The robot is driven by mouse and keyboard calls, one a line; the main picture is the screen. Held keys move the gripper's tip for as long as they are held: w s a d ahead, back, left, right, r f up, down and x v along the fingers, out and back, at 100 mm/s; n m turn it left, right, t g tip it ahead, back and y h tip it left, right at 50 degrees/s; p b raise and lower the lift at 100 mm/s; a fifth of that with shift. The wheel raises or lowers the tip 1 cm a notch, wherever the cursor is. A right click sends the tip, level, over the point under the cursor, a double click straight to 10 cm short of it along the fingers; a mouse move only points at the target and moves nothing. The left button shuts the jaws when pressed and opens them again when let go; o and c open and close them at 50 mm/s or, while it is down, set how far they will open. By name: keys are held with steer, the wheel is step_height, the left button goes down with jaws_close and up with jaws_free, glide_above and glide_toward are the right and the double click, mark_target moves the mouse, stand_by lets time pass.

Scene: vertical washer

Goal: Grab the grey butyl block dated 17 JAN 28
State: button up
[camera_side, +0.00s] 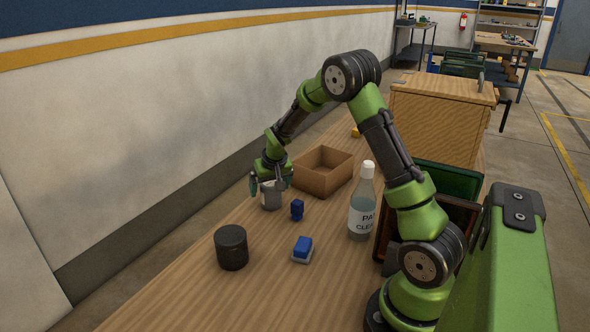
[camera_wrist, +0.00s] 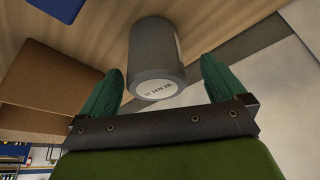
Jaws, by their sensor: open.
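The grey butyl block (camera_side: 270,197) is an upright cylinder on the wooden table in the side view, left of an open box. My gripper (camera_side: 268,184) is open over the block, pointing down. In the wrist view its green fingers (camera_wrist: 162,68) stand on either side of the block, with visible gaps, so it is not clamped. The fingers partly hide the block's top in the side view.
An open brown box (camera_side: 325,178) stands just behind right. A small dark blue object (camera_side: 297,209), a blue block on a grey base (camera_side: 302,249) and a black cylinder (camera_side: 231,247) stand nearer. A clear bottle (camera_side: 362,207) stands right.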

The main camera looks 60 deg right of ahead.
steer(key=x, duration=0.4)
steer(key=shift+s+d, duration=0.15)
steer(key=shift+r, duration=0.1)
steer(key=c, duration=1.3)
